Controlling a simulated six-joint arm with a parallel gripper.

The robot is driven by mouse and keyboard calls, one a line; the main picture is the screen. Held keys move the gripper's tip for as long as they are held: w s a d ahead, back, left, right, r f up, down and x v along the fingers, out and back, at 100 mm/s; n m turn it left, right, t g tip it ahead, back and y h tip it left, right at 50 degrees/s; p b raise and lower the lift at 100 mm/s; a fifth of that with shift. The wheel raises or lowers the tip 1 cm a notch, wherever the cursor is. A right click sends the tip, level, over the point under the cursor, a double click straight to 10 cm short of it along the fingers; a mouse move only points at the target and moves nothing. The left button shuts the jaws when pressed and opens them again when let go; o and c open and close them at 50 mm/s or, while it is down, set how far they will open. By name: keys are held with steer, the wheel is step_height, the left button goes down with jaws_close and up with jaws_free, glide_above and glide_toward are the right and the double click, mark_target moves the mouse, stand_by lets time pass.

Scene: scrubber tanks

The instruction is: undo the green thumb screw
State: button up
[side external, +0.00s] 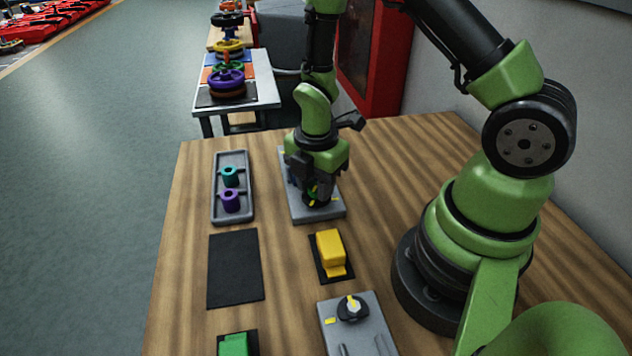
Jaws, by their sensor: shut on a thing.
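My gripper (316,194) points down over the far grey plate (302,212) on the wooden table. It is shut on the green thumb screw (312,190), of which only a small green bit shows between the dark fingers. The fingers and wrist hide most of the screw and the part of the plate under it. A small yellow mark (334,199) shows on the plate just right of the fingers.
A grey tray (218,212) left of the plate holds a teal (230,176) and a purple knobbed part (231,201). Nearer are a black mat (235,270), a yellow block (330,248), a green block (234,345) and another grey plate with a black-and-white dial (352,308).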

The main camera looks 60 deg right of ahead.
mark_target(316, 186)
steer(key=n, duration=0.6)
steer(key=shift+f+n, duration=0.1)
steer(key=shift+n, duration=0.2)
stand_by(0.4)
steer(key=o, duration=0.9)
steer(key=shift+o, duration=0.2)
step_height(316, 186, up, 10)
